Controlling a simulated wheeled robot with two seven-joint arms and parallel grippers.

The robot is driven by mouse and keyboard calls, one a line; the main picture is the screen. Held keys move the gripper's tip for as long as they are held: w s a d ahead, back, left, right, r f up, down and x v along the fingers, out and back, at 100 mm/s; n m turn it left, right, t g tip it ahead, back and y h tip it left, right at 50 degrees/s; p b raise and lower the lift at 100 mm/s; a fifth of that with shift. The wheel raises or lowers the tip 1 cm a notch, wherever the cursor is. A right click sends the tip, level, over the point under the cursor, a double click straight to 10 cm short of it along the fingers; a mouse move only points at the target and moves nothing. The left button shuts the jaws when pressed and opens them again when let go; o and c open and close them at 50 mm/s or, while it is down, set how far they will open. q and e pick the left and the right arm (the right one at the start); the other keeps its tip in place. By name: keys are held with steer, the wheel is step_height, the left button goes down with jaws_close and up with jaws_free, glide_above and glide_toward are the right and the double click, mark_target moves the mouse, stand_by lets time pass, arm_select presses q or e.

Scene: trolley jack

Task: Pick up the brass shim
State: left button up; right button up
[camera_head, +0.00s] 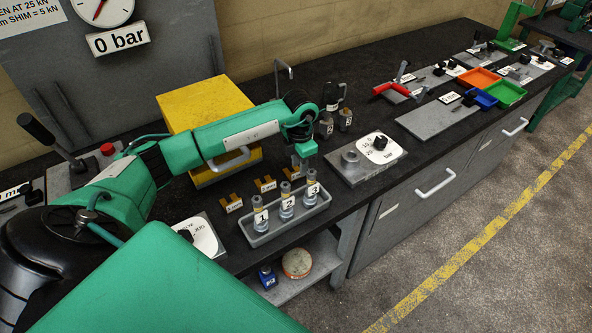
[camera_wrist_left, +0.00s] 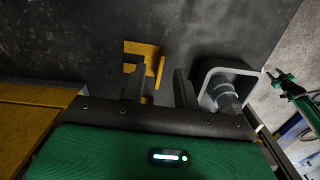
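Three small brass shims with white labels lie in a row on the black bench: a left one (camera_head: 231,200), a middle one (camera_head: 265,184) and a right one (camera_head: 291,173). My left gripper (camera_head: 302,163) points down over the right one and partly hides it. In the left wrist view the fingers of my left gripper (camera_wrist_left: 158,76) are apart, with nothing gripped. A brass shim (camera_wrist_left: 147,50) with a notched shape shows at and beyond the fingertips, partly behind the left finger. I cannot tell the height left above it.
A grey tray (camera_head: 262,239) with several numbered cylinders stands just in front of the shims; its end shows near the right finger in the wrist view (camera_wrist_left: 207,72). A yellow block (camera_head: 192,105) stands behind. A grey plate with a dial (camera_head: 380,148) lies right.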

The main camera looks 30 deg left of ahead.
arm_select(q)
steer(key=shift+f, duration=1.2)
steer(key=c, duration=0.7)
jaws_close()
arm_select(e)
steer(key=shift+s+r, duration=0.45)
steer(key=shift+s, duration=0.2)
arm_select(q)
steer(key=shift+r, duration=0.15)
